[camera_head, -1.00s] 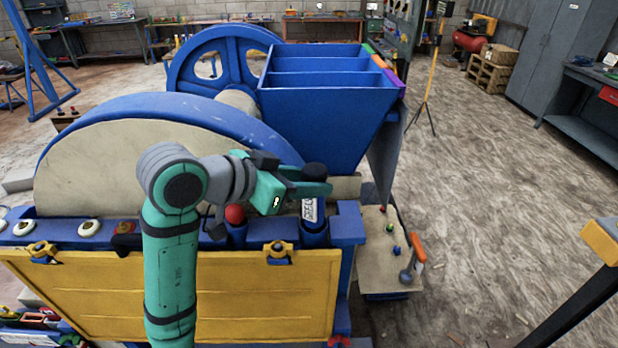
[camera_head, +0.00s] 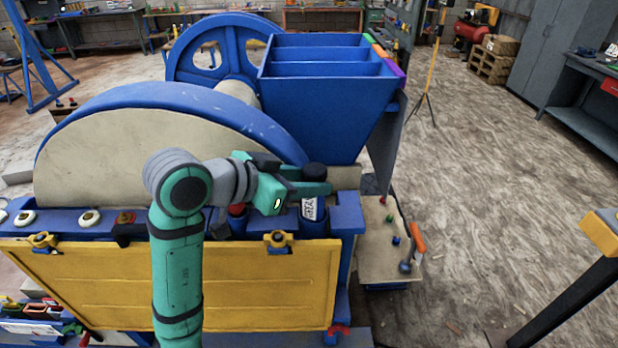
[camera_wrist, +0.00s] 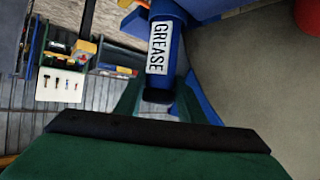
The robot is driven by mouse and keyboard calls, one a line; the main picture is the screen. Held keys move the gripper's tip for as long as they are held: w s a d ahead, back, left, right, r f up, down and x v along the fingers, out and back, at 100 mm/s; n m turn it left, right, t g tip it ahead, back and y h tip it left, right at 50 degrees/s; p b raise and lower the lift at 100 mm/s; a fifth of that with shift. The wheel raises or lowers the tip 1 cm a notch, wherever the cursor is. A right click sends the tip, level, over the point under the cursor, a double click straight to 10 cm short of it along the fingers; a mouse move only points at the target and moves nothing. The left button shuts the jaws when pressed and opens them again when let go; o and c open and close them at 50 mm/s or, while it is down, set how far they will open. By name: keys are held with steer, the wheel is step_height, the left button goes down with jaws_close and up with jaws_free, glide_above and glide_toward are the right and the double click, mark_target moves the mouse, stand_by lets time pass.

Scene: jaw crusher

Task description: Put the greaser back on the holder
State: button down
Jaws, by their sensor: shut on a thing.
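The greaser is a blue tube with a white "GREASE" label (camera_head: 310,209) and a black cap; it stands roughly upright at the right end of the crusher's near ledge. My gripper (camera_head: 314,184) is shut on its upper end, just below the cap. In the wrist view, the greaser (camera_wrist: 162,45) runs away from me between my gripper's fingers (camera_wrist: 158,97). The holder (camera_head: 314,230) is a blue cup on the ledge, directly under the greaser. The tube's lower end is not visible in the head view and appears to be within the cup; its depth I cannot tell.
A red-topped item (camera_head: 237,210) stands left of the greaser, partly hidden by my gripper. The blue hopper (camera_head: 322,115) rises behind, and the large flywheel guard (camera_head: 140,150) is at left. A control panel (camera_head: 378,255) with a lever is at right.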

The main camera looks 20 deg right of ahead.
steer(key=c, duration=1.1)
jaws_free()
steer(key=v, duration=1)
steer(key=shift+a+r, duration=0.15)
steer(key=shift+a, duration=0.25)
steer(key=shift+s, duration=0.1)
